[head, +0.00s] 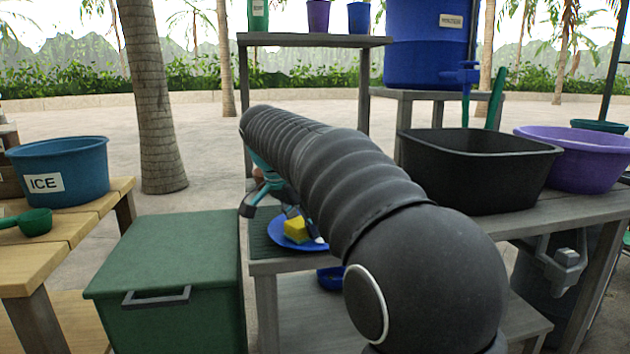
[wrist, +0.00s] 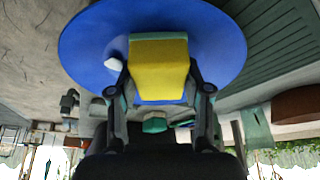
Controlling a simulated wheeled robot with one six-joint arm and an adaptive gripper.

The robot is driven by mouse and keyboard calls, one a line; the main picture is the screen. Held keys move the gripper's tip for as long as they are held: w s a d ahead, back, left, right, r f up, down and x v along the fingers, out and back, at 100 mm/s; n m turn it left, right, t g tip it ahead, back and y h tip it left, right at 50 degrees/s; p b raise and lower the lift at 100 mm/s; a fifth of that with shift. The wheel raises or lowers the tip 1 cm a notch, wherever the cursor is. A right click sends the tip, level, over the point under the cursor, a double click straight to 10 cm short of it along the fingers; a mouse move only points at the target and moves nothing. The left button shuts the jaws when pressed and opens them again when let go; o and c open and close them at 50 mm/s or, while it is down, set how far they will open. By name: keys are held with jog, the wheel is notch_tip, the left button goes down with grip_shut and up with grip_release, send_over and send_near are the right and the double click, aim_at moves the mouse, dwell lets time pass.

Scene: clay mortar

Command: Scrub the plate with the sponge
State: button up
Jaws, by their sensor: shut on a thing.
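The sponge (wrist: 158,70) is yellow with a green layer and sits between the fingers of my gripper (wrist: 160,92) in the wrist view. My gripper is shut on it. The blue plate (wrist: 215,45) lies right behind the sponge, with a small white lump (wrist: 112,63) on it beside the sponge. In the head view the plate (head: 283,236) lies on the grey table, with the sponge (head: 295,229) over its surface. Whether the sponge touches the plate I cannot tell. My arm hides the plate's right side and part of my gripper.
A green ridged mat (head: 262,232) lies by the plate. A black basin (head: 475,175) and purple tub (head: 580,155) stand to the right. A green lidded box (head: 175,265) is at the left, and a blue ICE bucket (head: 60,172) stands on a wooden table. A shelf rises behind.

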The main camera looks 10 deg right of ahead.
jog(key=d, duration=0.2)
jog(key=shift+d, duration=0.65)
jog(key=shift+d+r, duration=0.15)
jog(key=shift+d, duration=0.15)
notch_tip(320, 180, up, 8)
jog(key=p, duration=0.6)
jog(key=shift+a, duration=0.1)
jog(key=shift+f, duration=0.2)
